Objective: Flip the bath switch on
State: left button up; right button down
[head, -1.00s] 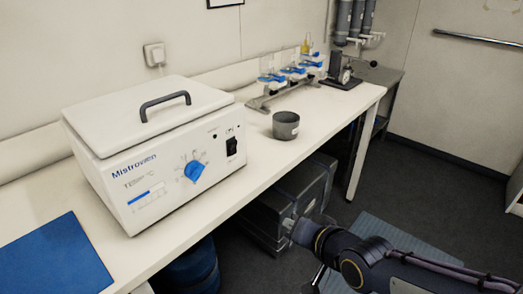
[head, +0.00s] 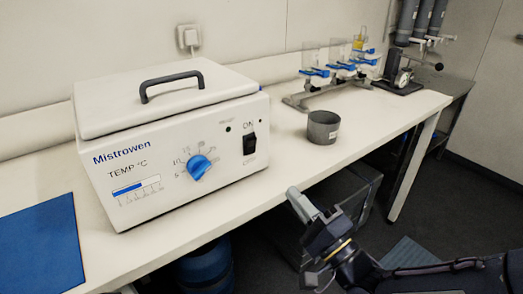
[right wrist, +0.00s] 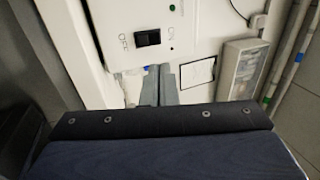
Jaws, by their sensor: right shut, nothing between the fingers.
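The bath is a white box marked Mistrowen (head: 180,140) on the bench, with a dark handle on its lid. Its black rocker switch (head: 250,143) is on the right of the front panel, between the ON and OFF labels. The switch also shows in the right wrist view (right wrist: 147,38), beyond the fingertips. I cannot tell which way it is tipped. My right gripper (head: 302,203) is shut and empty, in front of the bench edge, below and right of the switch and apart from it. Its closed fingers show in the right wrist view (right wrist: 160,85). My left gripper is out of view.
A blue dial (head: 199,167) sits left of the switch. A grey cup (head: 323,127) stands right of the bath. A rack with blue clamps (head: 340,70) is farther back. A blue mat (head: 40,245) lies at the left. The bench front (head: 270,190) is clear.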

aim_at(250, 141)
jog(key=shift+w, duration=0.1)
